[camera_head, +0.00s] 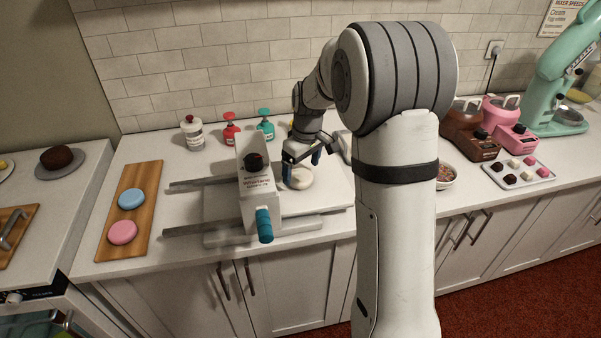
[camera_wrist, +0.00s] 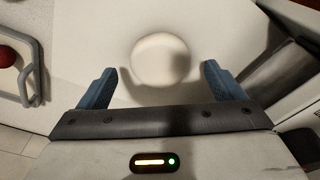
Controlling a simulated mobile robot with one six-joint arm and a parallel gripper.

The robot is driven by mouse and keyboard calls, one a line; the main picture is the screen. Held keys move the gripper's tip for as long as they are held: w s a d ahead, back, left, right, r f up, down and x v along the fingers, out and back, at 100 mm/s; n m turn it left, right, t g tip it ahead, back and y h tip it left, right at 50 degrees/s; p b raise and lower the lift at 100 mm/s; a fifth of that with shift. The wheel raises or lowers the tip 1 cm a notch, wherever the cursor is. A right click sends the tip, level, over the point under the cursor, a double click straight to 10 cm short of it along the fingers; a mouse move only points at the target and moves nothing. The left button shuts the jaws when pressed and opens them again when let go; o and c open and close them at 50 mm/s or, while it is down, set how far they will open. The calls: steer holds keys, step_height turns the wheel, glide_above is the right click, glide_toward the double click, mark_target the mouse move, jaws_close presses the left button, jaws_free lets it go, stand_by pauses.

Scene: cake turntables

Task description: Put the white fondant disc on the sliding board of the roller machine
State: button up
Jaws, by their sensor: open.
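The white fondant disc (camera_head: 299,178) lies flat on the white sliding board (camera_head: 328,190) of the roller machine (camera_head: 255,187), to the right of the machine's upright body. The disc also shows in the wrist view (camera_wrist: 160,60). My gripper (camera_head: 302,165) is open just above the board. In the wrist view its two blue fingers (camera_wrist: 170,88) stand apart, one to each side of the disc's near edge, with gaps between them and the disc. Nothing is held. The arm hides part of the board's right side.
A wooden board (camera_head: 113,252) with a blue disc (camera_head: 131,199) and a pink disc (camera_head: 122,232) lies to the left. Red (camera_head: 231,129) and teal (camera_head: 265,124) bottles stand behind the machine. Melting pots and a tray of sweets (camera_head: 518,171) stand to the right.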

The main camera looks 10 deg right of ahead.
mark_target(305, 182)
step_height(305, 182, up, 8)
steer(key=s+r+m, duration=0.2)
steer(key=s+r, duration=0.2)
steer(key=s, duration=0.5)
steer(key=s+f+m+t, duration=0.1)
steer(key=s+f+m, duration=0.1)
steer(key=s, duration=0.7)
steer(key=s+f+m, duration=0.2)
steer(key=s, duration=0.8)
steer(key=shift+s+f+m+t+h, duration=0.15)
steer(key=shift+m+t+h, duration=0.25)
steer(key=shift+a, duration=0.1)
steer(key=shift+c, duration=0.2)
